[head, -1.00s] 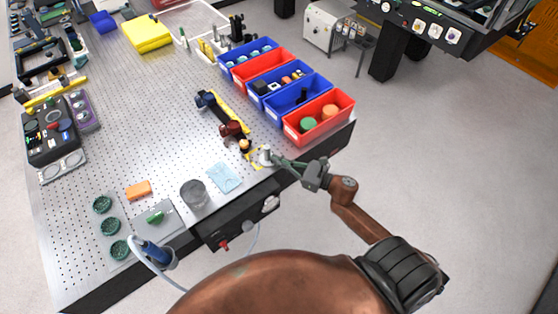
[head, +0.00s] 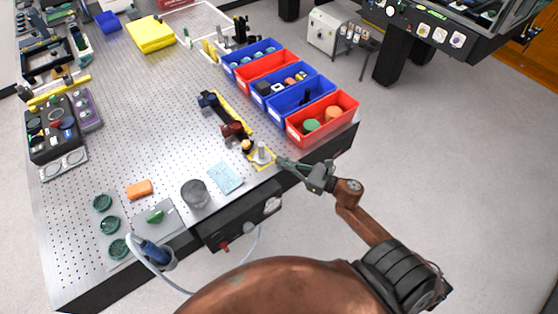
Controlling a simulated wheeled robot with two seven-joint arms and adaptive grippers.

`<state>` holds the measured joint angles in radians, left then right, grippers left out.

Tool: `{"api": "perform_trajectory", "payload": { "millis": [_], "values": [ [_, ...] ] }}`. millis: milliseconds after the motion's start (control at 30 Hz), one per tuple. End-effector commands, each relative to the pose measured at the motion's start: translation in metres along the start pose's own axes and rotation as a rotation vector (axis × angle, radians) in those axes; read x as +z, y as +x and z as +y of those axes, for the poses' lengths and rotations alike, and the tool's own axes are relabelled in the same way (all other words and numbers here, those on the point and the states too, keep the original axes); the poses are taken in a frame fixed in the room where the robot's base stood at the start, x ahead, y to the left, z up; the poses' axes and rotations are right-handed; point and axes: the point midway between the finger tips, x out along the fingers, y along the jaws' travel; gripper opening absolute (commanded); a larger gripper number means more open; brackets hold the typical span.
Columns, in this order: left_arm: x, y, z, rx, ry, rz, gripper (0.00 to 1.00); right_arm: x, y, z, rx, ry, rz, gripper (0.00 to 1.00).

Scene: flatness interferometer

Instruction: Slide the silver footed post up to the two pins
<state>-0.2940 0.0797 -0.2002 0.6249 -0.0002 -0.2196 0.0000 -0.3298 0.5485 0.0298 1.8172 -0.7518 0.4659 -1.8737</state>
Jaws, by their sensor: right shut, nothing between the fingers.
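The silver footed post (head: 261,149) stands upright on the perforated table, within a yellow-marked patch (head: 268,165) near the table's right front edge. My right gripper (head: 280,161) is shut and empty, its fingertips just to the right of the post with a small gap between them as seen here. The two pins are too small to make out. My left gripper is not in view.
A yellow rail (head: 233,117) with dark red and blue mounts lies behind the post. Red and blue bins (head: 322,118) line the right edge. A blue cloth (head: 225,177) and a grey cylinder (head: 195,193) sit left of the post.

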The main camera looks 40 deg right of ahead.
Motion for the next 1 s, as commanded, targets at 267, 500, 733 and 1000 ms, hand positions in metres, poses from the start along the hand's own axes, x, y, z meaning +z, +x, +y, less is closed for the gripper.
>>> {"api": "perform_trajectory", "payload": {
  "millis": [267, 500, 733, 1000],
  "values": [
    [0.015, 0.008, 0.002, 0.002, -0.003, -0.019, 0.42, -0.002, -0.065, -0.001, -0.003, 0.001, 0.002, 0.0],
    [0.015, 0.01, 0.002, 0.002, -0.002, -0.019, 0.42, -0.001, -0.097, -0.001, -0.003, 0.001, 0.001, 0.0],
    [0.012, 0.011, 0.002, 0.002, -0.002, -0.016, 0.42, 0.0, -0.102, -0.001, -0.001, 0.0, 0.0, 0.0],
    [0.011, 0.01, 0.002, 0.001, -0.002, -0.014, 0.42, -0.026, -0.104, -0.017, -0.059, 0.13, 0.015, 0.0]
  ]
}}
